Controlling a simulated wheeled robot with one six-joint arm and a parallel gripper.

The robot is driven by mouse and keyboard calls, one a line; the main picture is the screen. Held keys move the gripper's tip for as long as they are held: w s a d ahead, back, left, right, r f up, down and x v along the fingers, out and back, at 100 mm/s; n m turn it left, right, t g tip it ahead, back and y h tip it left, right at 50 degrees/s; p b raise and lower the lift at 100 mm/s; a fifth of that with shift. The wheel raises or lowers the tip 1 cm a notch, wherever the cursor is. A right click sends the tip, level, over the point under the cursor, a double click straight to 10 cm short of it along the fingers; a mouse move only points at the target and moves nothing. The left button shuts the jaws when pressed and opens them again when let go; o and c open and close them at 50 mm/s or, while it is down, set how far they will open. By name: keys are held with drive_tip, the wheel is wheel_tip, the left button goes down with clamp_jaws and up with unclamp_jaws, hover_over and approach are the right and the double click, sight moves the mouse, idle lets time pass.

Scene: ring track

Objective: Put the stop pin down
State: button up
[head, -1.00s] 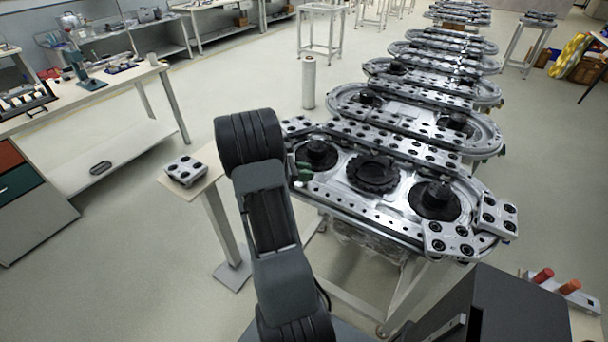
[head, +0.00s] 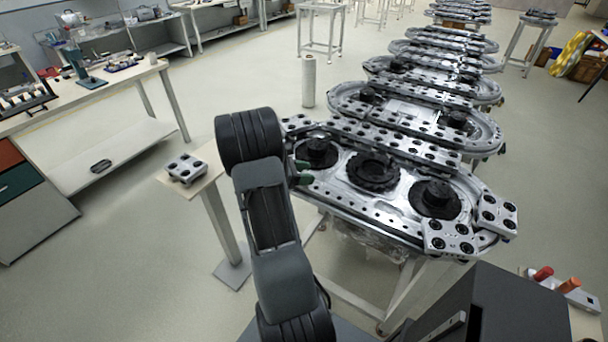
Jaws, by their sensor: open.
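My gripper (head: 303,172) shows only as two dark green fingertips past the right side of my arm. They are apart, over the left end of the nearest ring track (head: 330,190), beside its left black hub (head: 317,152). My arm hides the rest of the gripper. I see no pin between the fingertips. I cannot make out a stop pin on the track; my arm covers part of its left end. A red-topped piece (head: 543,273) and an orange-topped piece (head: 570,284) are at the lower right; I cannot tell whether either is a stop pin.
A small stand (head: 206,177) at the left holds a grey carriage plate (head: 186,168). Two carriages (head: 449,238) (head: 497,213) sit at the track's right end. More ring tracks run behind. A workbench (head: 120,78) is at the left. Floor between bench and stand is clear.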

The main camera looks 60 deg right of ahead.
drive_tip(key=shift+w+a+r, duration=0.1)
drive_tip(key=shift+w+r, duration=0.05)
drive_tip(key=shift+r, duration=0.1)
drive_tip(key=b+v, duration=0.1)
drive_tip(key=v, duration=1.1)
drive_tip(key=s+a+r+m+t+y, duration=0.1)
drive_tip(key=s+a+m+t+y, duration=0.1)
drive_tip(key=a, duration=0.8)
drive_tip(key=s+a+r+m+t+y, duration=0.1)
drive_tip(key=a+r+m+t+y, duration=0.1)
drive_tip(key=a+m+t+y, duration=0.2)
drive_tip(key=s+a+r+m+t+y, duration=0.2)
drive_tip(key=a+t, duration=0.6)
drive_tip(key=a, duration=0.9)
drive_tip(key=shift+s+m+y, duration=0.3)
drive_tip(key=shift+m+y, duration=0.2)
drive_tip(key=shift+y, duration=0.7)
drive_tip(key=shift+c, duration=0.6)
drive_tip(key=shift+d, duration=0.1)
